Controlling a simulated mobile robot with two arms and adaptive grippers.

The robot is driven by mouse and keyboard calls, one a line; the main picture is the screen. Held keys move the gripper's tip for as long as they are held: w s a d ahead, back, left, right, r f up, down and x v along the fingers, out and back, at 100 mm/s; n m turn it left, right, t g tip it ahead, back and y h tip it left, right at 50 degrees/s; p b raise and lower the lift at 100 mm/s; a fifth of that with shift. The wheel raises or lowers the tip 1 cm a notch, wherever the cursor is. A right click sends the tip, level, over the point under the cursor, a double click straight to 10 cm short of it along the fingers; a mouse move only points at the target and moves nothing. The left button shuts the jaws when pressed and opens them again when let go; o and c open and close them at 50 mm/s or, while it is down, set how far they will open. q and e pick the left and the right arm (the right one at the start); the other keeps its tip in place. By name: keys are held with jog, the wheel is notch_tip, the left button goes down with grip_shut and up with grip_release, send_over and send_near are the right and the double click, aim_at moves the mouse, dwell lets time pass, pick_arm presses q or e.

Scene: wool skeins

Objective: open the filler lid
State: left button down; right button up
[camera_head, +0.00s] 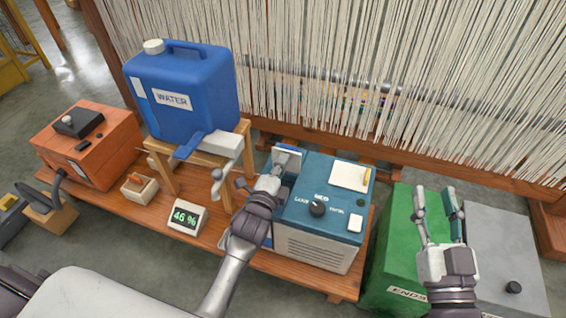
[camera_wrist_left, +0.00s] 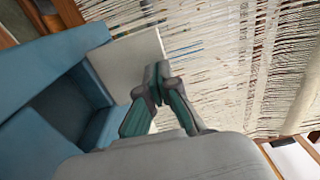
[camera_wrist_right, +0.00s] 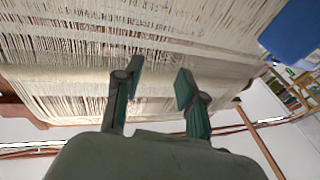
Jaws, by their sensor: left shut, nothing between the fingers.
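In the left wrist view the lid (camera_wrist_left: 122,62) is upright beside an open, dark recess (camera_wrist_left: 72,108). My left gripper (camera_head: 284,160) is shut and empty, right at the lid; its fingertips (camera_wrist_left: 156,78) overlap the lid in the left wrist view. I cannot tell whether they touch it. My right gripper (camera_head: 434,198) is open and empty above the green box; its fingers (camera_wrist_right: 158,84) are well apart.
A blue water can (camera_head: 185,95) stands on a wooden stand, left of the machine. A display (camera_head: 186,217) reads 46 %. An orange box (camera_head: 95,150) is further left. A green box (camera_head: 395,235) and grey box (camera_head: 505,260) are right. Loom threads (camera_head: 400,60) hang behind.

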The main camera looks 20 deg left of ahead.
aim_at(286, 152)
pick_arm(q)
jog(key=shift+w, duration=0.35)
pick_arm(e)
jog(key=shift+s+r+t, duration=0.1)
jog(key=shift+r+t, duration=0.3)
jog(key=shift+r, duration=0.15)
